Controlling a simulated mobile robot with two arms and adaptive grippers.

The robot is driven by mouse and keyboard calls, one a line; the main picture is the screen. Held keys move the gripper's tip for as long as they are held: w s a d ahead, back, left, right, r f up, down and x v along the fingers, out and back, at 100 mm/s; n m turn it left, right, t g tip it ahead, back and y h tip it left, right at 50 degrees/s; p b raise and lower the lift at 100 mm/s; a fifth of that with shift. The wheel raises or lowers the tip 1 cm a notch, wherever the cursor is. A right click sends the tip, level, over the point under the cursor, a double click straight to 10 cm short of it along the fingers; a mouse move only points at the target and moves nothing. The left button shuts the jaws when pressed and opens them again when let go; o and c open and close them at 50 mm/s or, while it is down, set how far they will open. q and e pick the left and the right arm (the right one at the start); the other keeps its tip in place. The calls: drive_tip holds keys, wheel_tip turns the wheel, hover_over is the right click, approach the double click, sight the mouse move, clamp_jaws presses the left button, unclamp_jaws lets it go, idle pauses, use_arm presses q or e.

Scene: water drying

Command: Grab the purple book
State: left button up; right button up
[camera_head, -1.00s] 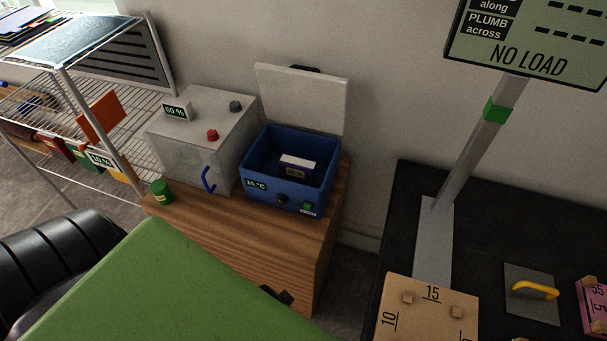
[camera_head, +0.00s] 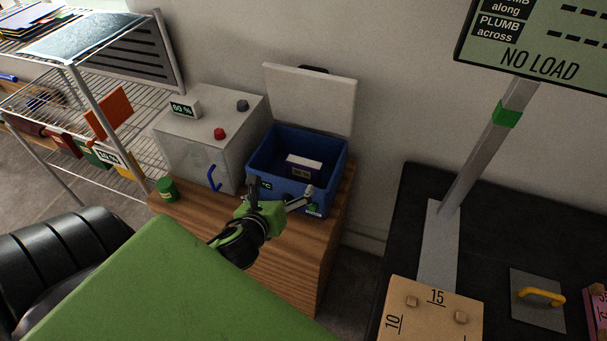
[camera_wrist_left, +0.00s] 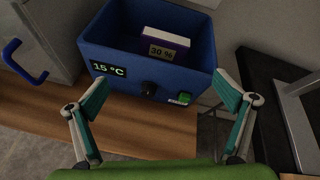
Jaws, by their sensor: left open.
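The purple book (camera_head: 303,167) lies inside the open blue box (camera_head: 338,165), showing white pages on top and a small label on its side. In the left wrist view the book (camera_wrist_left: 167,43) has a label reading 30 %, and the blue box (camera_wrist_left: 115,50) shows a 15 °C display. My left gripper (camera_head: 282,194) is in front of the box, near its front wall. In the left wrist view its two fingers (camera_wrist_left: 158,100) are spread wide and empty, with the book beyond them. My right gripper is not in view.
The box's white lid (camera_head: 312,98) stands open behind it. A grey cabinet (camera_head: 190,150) with a blue handle stands left of it, and a green can (camera_head: 167,189) sits on the wooden stand (camera_head: 310,250). A black table (camera_head: 425,185) is to the right.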

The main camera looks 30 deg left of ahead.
sight(302, 164)
use_arm(q)
drive_tip(key=w+a+f+m, duration=0.1)
drive_tip(key=w, duration=0.3)
drive_tip(key=w+a+f+m, duration=0.1)
drive_tip(key=w+f, duration=0.1)
drive_tip(key=w, duration=0.3)
drive_tip(key=w+a+f+m+t, duration=0.1)
drive_tip(key=w+m, duration=0.1)
drive_tip(key=w, duration=0.3)
drive_tip(key=shift+a+f+p, duration=0.2)
drive_tip(key=shift+f+p, duration=0.05)
drive_tip(key=shift+p, duration=0.1)
drive_tip(key=shift+r+h, duration=0.1)
drive_tip(key=shift+h, duration=0.2)
drive_tip(key=c, duration=1.8)
